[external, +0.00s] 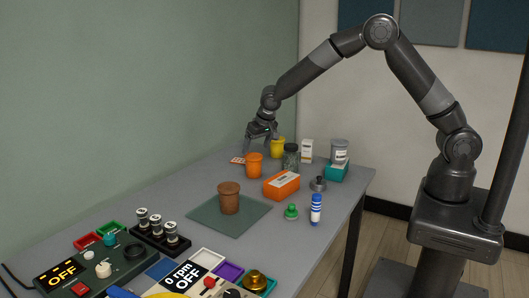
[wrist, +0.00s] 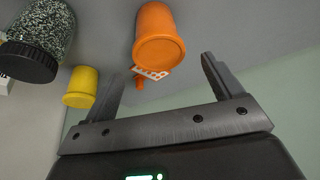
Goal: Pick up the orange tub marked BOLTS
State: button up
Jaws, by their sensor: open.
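The orange tub (external: 254,168) stands upright on the far part of the grey table. My gripper (external: 261,147) is open and empty, just above and behind it. In the wrist view the same tub (wrist: 158,22) appears upside down, beyond and between the two spread fingers of my gripper (wrist: 163,78), with a visible gap and no contact. I cannot read any BOLTS marking on it in either view.
A yellow tub (external: 278,149) and a dark-lidded speckled jar (external: 291,158) stand close to the orange tub's right. An orange box (external: 281,187) and a brown cup (external: 229,200) are nearer the camera.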

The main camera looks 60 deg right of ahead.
aim_at(253, 155)
jog(key=shift+x, duration=3.05)
jog(key=shift+d, duration=0.1)
jog(key=shift+c, duration=0.3)
jog(key=shift+r, duration=0.15)
jog(key=c, duration=1.2)
